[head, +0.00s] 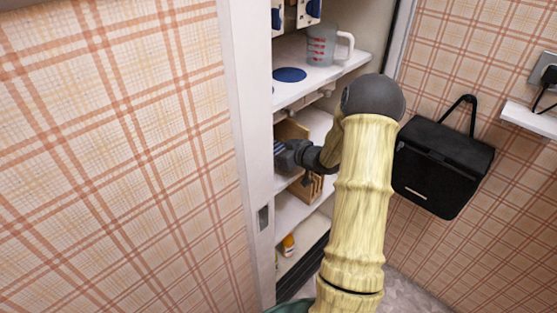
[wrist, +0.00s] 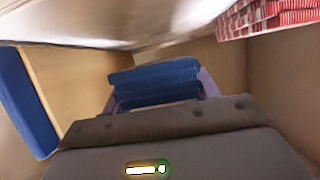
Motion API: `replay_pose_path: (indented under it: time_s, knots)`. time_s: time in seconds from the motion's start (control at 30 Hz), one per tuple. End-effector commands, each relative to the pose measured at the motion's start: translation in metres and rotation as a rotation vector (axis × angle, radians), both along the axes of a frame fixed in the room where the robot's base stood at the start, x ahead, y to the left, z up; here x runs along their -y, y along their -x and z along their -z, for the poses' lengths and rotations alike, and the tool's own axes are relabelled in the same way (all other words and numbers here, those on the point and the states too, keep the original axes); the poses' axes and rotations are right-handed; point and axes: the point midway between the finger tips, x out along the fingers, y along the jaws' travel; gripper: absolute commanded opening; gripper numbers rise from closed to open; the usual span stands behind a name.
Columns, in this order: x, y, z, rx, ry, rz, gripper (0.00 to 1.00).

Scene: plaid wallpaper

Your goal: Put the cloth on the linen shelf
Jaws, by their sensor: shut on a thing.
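My gripper (head: 291,155) reaches into a compartment of the white cupboard, below the shelf with the jug. In the wrist view, its fingers are shut on a folded, ribbed blue cloth (wrist: 155,82). The cloth sits between the finger pads, inside a space with tan side walls and a pale surface overhead. In the head view my arm and gripper hide most of this compartment. I cannot tell whether the cloth touches the surface below, and no label shows which shelf is the linen shelf.
In the wrist view, a blue item (wrist: 25,105) stands at left and a red-and-white patterned stack (wrist: 268,15) is at upper right. A clear measuring jug (head: 323,45) stands on the shelf above. A black bag (head: 442,168) hangs on the wall right of my arm.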

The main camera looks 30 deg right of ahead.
Motion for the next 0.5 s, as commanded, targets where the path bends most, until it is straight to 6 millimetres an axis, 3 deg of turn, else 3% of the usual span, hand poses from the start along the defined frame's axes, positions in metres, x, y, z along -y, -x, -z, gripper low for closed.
replay_pose_path:
  time_s: [0.03,0.17,0.5]
  knots:
    - [0.000,0.002,0.015,-0.005,-0.002,0.001,0.37]
    - [0.000,0.002,0.033,-0.004,-0.002,-0.001,0.37]
    - [0.000,0.002,0.036,-0.002,0.000,-0.001,0.37]
